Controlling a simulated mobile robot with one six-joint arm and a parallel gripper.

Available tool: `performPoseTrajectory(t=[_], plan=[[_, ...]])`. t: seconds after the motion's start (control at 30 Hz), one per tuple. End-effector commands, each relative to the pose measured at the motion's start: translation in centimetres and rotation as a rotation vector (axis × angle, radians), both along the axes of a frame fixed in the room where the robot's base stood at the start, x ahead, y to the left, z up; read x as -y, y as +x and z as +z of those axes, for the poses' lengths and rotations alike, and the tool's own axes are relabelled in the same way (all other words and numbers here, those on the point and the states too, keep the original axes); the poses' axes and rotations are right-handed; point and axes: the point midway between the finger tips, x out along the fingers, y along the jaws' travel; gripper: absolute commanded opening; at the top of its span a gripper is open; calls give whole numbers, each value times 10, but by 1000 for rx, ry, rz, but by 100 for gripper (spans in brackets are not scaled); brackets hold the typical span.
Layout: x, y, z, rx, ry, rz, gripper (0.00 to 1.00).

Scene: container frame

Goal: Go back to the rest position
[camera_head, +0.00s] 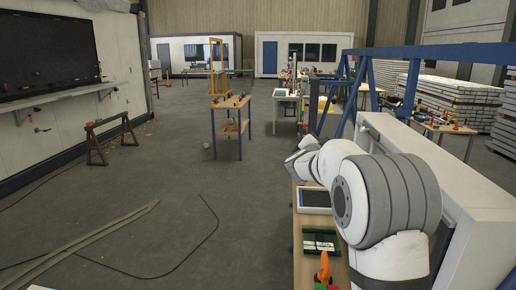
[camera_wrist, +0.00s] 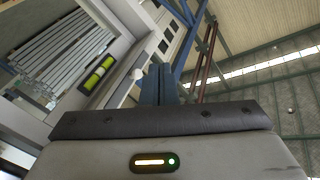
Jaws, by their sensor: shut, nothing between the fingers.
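In the wrist view my gripper (camera_wrist: 158,84) shows its two fingers close together, shut, with nothing between them. Behind them are the hall roof, a blue beam and stacked panels, so the wrist camera looks upward and tilted. In the head view my white and grey arm fills the right foreground, bent over a narrow workbench (camera_head: 303,262). My fingers cannot be made out in the head view.
On the workbench lie a tablet-like device (camera_head: 314,199), a green box (camera_head: 320,241) and an orange object (camera_head: 323,267). A blue frame (camera_head: 430,54) and a white container wall (camera_head: 440,165) stand close on the right. The floor (camera_head: 150,205) at left is mostly clear, with a cable.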

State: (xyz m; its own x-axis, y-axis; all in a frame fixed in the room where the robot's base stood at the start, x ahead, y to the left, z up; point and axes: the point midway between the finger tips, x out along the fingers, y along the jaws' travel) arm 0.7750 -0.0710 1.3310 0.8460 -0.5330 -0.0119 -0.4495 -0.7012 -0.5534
Motion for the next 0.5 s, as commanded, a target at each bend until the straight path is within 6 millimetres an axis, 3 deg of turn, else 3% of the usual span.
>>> performPoseTrajectory(t=[0.1, 0.23, 0.37, 0.5], plan=[[-26, -26, 13, -71, -18, 188, 0], [-56, -65, 11, -185, -40, 377, 0], [-81, -115, -3, -326, -63, 542, 0], [-99, -182, -30, -510, -91, 687, 0]])
